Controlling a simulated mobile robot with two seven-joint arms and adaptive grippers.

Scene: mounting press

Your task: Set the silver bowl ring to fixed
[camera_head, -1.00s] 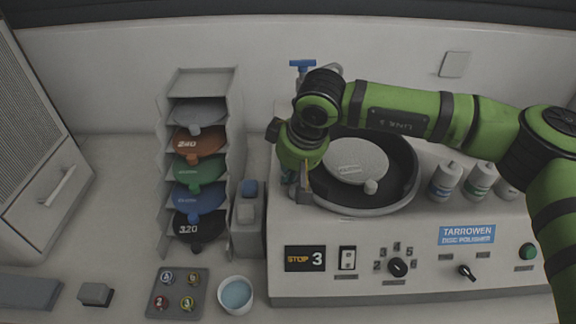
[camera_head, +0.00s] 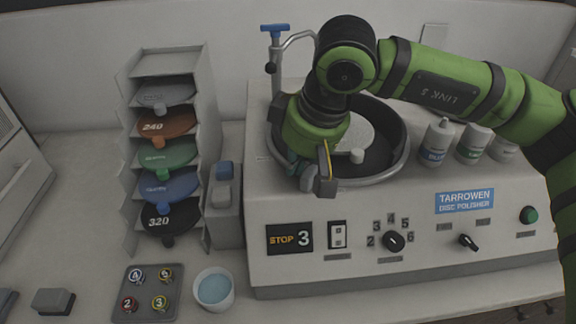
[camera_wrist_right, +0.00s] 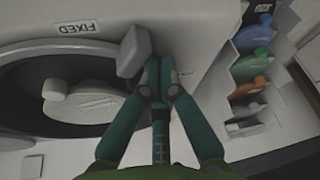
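The polisher's silver bowl ring (camera_head: 378,181) surrounds the dark bowl, with a pale disc inside. A grey tab (camera_head: 325,179) juts from the front left of its rim; it also shows in the right wrist view (camera_wrist_right: 133,52), close to the upside-down FIXED label (camera_wrist_right: 76,28). My right gripper (camera_head: 304,176) is at the bowl's front left, beside the tab. In the right wrist view its teal fingers (camera_wrist_right: 158,70) are together at the tips, with the tab just left of them, touching or nearly so. Nothing shows between the fingers. My left gripper is not in view.
A rack of coloured discs (camera_head: 168,155) stands left of the polisher. Several bottles (camera_head: 437,143) stand right of the bowl. A blue-topped tap (camera_head: 275,30) rises behind it. Knobs and switches line the front panel (camera_head: 350,270). A cup (camera_head: 214,290) stands front left.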

